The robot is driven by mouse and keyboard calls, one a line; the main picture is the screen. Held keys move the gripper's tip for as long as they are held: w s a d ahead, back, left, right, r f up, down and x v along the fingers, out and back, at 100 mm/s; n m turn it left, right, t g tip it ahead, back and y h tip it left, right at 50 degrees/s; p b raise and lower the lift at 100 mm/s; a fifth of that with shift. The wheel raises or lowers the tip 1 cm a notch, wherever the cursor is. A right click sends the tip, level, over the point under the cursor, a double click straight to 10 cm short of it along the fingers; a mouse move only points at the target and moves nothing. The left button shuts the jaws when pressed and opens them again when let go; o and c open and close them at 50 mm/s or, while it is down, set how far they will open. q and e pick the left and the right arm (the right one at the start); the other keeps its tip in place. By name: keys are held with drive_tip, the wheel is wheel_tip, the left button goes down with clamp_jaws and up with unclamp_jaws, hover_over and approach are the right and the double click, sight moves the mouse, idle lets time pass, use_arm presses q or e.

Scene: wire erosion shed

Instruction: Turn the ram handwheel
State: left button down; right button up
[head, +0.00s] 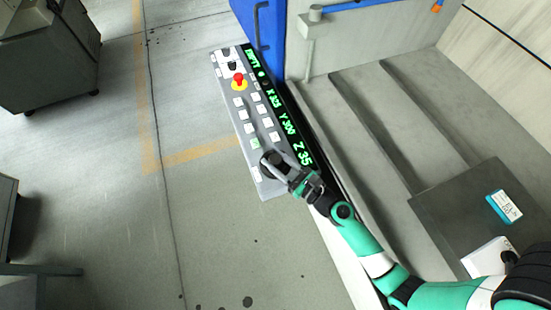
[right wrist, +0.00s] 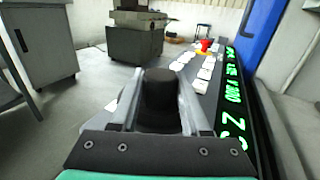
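The ram handwheel (right wrist: 160,92) is a dark round knob near the lower end of the grey control panel (head: 235,108). In the right wrist view it stands between the two fingers of my right gripper (right wrist: 161,88), which lie along its left and right sides and appear to touch it. In the head view my right gripper (head: 281,172) reaches in from the lower right to the panel's near end, and its fingers partly hide the knob. My left gripper is in neither view.
The panel carries a red emergency stop button (head: 239,79), several pale keys and a green-lit readout (head: 281,110). A blue machine door (head: 262,35) stands beyond it. A stepped grey machine bed lies to the right, with a dark block (head: 462,210). Floor at left is mostly clear.

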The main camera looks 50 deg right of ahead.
clamp_jaws()
drive_tip(key=shift+m+h, duration=0.3)
drive_tip(key=shift+h, duration=0.2)
